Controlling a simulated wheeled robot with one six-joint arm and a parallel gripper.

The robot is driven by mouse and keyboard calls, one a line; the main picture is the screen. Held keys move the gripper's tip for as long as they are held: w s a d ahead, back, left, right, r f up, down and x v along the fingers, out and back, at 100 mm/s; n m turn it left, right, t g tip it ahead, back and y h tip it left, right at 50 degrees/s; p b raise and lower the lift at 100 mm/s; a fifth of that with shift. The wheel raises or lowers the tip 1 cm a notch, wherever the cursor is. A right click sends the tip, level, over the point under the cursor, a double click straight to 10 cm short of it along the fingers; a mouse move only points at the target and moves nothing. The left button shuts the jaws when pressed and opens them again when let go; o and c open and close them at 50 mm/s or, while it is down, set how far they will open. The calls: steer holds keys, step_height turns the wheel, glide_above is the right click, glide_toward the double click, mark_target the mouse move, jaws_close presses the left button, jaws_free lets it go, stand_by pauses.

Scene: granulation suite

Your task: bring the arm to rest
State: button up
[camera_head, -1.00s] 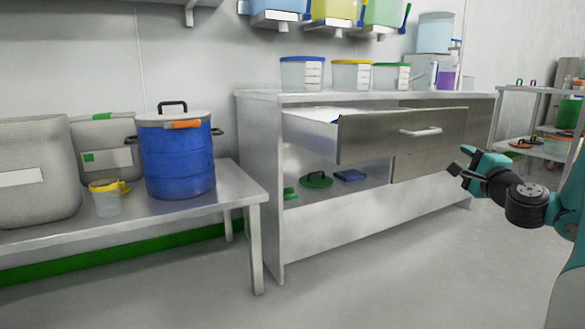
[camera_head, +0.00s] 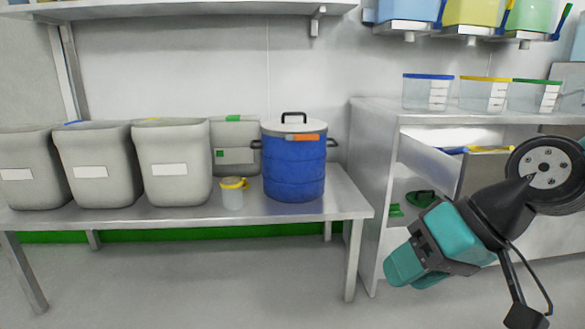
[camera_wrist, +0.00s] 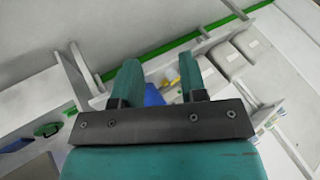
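My arm reaches in from the right in the head view. My gripper (camera_head: 408,265) hangs in front of the steel cabinet's left end, pointing down and left. In the wrist view, my gripper (camera_wrist: 160,78) shows two teal fingers apart with nothing held between them. Part of the blue drum (camera_wrist: 153,96) shows in the gap, well beyond the fingertips.
A steel cabinet (camera_head: 370,150) with an open drawer (camera_head: 430,157) stands behind my arm. A steel bench (camera_head: 120,220) at left holds grey bins (camera_head: 172,150), a blue drum (camera_head: 293,165) and a yellow-rimmed cup (camera_head: 232,196). Floor in front is clear.

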steer(key=s+r+n+g+h+p, duration=0.2)
steer(key=s+n, duration=0.2)
steer(key=s, duration=0.5)
step_height(320, 180, up, 37)
steer(key=p, duration=3.7)
steer(key=shift+s+a+g+h+p, duration=0.25)
steer(key=shift+s+g+h+p, duration=0.15)
